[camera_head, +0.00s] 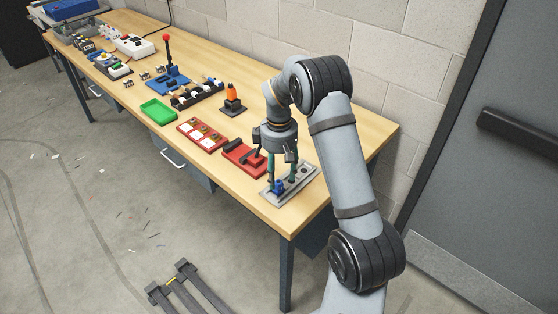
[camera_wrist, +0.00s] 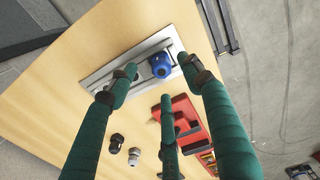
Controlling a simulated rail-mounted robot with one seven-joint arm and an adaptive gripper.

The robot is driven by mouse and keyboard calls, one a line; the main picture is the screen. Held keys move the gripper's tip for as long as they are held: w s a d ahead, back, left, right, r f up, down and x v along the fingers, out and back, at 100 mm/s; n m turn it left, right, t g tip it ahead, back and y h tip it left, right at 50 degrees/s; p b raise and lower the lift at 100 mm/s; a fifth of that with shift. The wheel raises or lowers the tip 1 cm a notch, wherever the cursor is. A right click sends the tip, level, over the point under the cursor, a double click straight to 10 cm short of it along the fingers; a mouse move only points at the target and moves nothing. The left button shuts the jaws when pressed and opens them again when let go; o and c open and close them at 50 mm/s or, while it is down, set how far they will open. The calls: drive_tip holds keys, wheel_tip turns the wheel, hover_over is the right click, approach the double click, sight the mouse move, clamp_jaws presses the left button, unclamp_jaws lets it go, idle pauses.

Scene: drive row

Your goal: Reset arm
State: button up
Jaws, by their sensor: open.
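My gripper (camera_head: 282,183) is at the near right end of the wooden table, pointing down over a grey metal plate (camera_head: 307,176). A blue knob-like part (camera_head: 278,187) is on this plate, close to the fingertips. In the wrist view, my gripper (camera_wrist: 157,72) has its green fingers spread apart and the blue part (camera_wrist: 161,65) shows between two tips. The plate (camera_wrist: 98,82) lies beneath them. Nothing is visibly clasped. I cannot tell whether any finger touches the blue part or the plate.
A red fixture (camera_head: 240,155) stands just left of my gripper. Beyond are a red tray (camera_head: 202,135), an orange-topped block (camera_head: 232,97), a green tray (camera_head: 158,111) and a blue lever base (camera_head: 170,80). Small fittings (camera_wrist: 134,155) lie near the fixture. A block wall (camera_head: 350,40) runs behind.

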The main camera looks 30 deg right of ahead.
sight(279, 181)
wheel_tip(279, 181, up, 7)
idle(0.3)
idle(0.4)
wheel_tip(279, 181, down, 12)
drive_tip(key=shift+r, duration=0.35)
idle(0.4)
